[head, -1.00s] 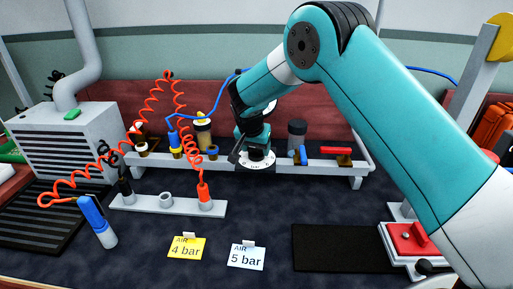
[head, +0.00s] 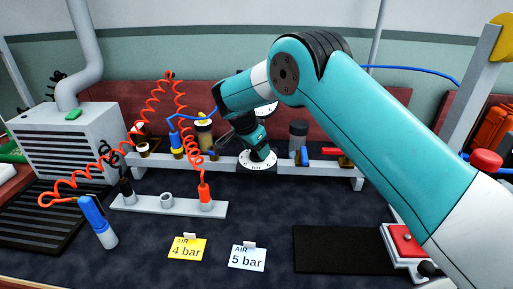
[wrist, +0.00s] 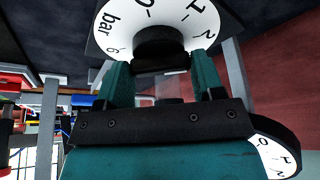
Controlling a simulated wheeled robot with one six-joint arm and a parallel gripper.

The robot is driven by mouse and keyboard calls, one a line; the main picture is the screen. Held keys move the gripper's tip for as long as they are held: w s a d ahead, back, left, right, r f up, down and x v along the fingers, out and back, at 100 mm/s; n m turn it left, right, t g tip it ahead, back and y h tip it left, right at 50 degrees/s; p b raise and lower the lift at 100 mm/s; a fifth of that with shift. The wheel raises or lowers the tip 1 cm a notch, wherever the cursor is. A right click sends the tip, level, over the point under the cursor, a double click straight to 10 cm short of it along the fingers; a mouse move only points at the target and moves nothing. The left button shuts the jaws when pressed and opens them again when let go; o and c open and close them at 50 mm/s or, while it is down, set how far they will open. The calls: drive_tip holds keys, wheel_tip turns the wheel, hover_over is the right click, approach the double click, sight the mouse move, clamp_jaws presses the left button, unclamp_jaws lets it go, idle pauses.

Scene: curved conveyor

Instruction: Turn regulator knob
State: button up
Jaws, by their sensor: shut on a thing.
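The regulator's black knob (wrist: 158,42) sits at the centre of a white dial (wrist: 112,28) with bar markings in the wrist view. My gripper (wrist: 160,64) has its teal fingers on either side of the knob and is shut on it. In the head view the white dial (head: 257,166) faces up at the middle of the rail, with my gripper (head: 259,154) coming down on it from above. The fingers hide much of the knob there. A round pressure gauge (wrist: 272,157) shows at the lower right of the wrist view. A 4 bar card (head: 187,250) and a 5 bar card (head: 247,258) stand in front.
The grey rail (head: 320,168) carries a blue valve handle (head: 304,156) and a red one (head: 330,151) to the right. Coiled orange hoses (head: 150,110) hang at left. A black mat (head: 345,250) lies front right.

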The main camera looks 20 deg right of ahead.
drive_tip(key=o, duration=0.9)
drive_tip(key=p+v, duration=0.2)
drive_tip(key=v, duration=1.5)
drive_tip(key=shift+s+r, duration=0.1)
drive_tip(key=shift+r, duration=0.1)
